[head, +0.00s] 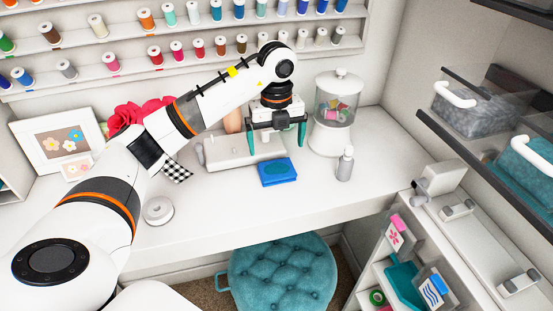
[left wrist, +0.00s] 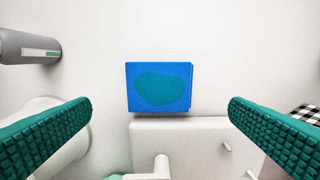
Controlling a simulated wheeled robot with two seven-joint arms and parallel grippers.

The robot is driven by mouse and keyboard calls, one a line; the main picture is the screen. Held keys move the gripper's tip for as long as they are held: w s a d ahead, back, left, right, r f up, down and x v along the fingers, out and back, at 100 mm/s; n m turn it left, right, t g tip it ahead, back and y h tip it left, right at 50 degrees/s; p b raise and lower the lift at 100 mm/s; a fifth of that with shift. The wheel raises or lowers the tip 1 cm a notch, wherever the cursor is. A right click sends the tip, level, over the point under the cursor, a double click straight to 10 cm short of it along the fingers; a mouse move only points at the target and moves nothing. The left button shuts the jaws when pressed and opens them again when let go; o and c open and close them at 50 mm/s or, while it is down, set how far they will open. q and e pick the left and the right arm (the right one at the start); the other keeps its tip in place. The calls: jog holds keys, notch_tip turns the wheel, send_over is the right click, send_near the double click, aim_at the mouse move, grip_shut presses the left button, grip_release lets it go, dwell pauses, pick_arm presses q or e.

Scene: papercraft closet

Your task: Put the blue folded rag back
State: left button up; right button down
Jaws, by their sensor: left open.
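The blue folded rag (head: 278,172) lies flat on the white desk, with a teal patch on its top. It also shows in the left wrist view (left wrist: 159,87), centred ahead of the fingers. My left gripper (head: 276,138) is open and empty above the desk, with teal fingertips pointing down. It hangs a little behind the rag in the head view, and the two look apart. In the left wrist view the left gripper's fingers (left wrist: 160,128) are spread wide on both sides. My right gripper is not in view.
A white device (head: 230,152) stands on the desk behind the rag. A glass jar (head: 337,115) and a grey bottle (head: 345,163) stand to its right. A white tape roll (head: 158,210) lies at the left. A teal stool (head: 283,275) is below. Dark shelves hold bins (head: 475,108).

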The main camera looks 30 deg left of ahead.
pick_arm(q)
notch_tip(320, 180, up, 5)
dwell(0.8)
